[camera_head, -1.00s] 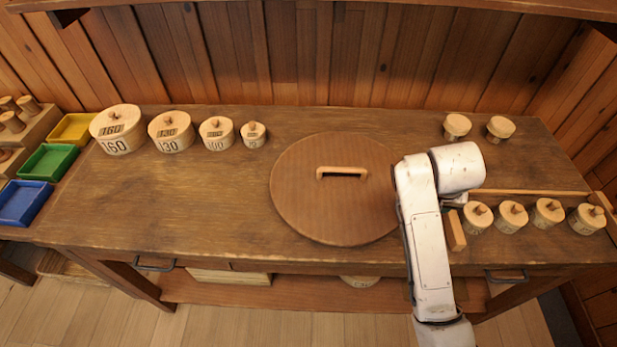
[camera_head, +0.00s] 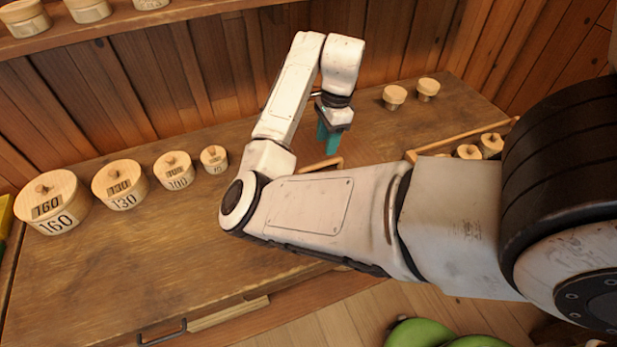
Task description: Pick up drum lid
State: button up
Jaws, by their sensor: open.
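The drum lid is a large round brown wooden disc with a pale bar handle (camera_head: 321,165) on top. It lies on the table, and my own arm hides most of it. My gripper (camera_head: 328,146) has teal fingers pointing down just behind and above the handle, apart from it as far as I can see. The jaws are open and nothing shows between them.
Several numbered round wooden boxes, such as the 160 box (camera_head: 52,203) and the 130 box (camera_head: 120,185), stand along the table's back left. Two small knobbed pieces (camera_head: 395,97) stand at the back right. A wooden rail (camera_head: 460,138) and more lidded pieces (camera_head: 490,146) are at the right.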

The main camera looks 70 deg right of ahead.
aim_at(321, 163)
jog(key=f, duration=0.2)
jog(key=f+b, duration=0.1)
jog(key=f, duration=0.2)
jog(key=shift+w+a, duration=0.2)
jog(key=shift+w+a+f, duration=0.1)
jog(key=shift+w+f, duration=0.05)
jog(key=shift+f, duration=1.1)
jog(key=shift+w+f, duration=0.15)
jog(key=shift+f, duration=1.05)
jog(key=shift+f, duration=0.25)
grip_shut()
jog(key=shift+r, duration=0.1)
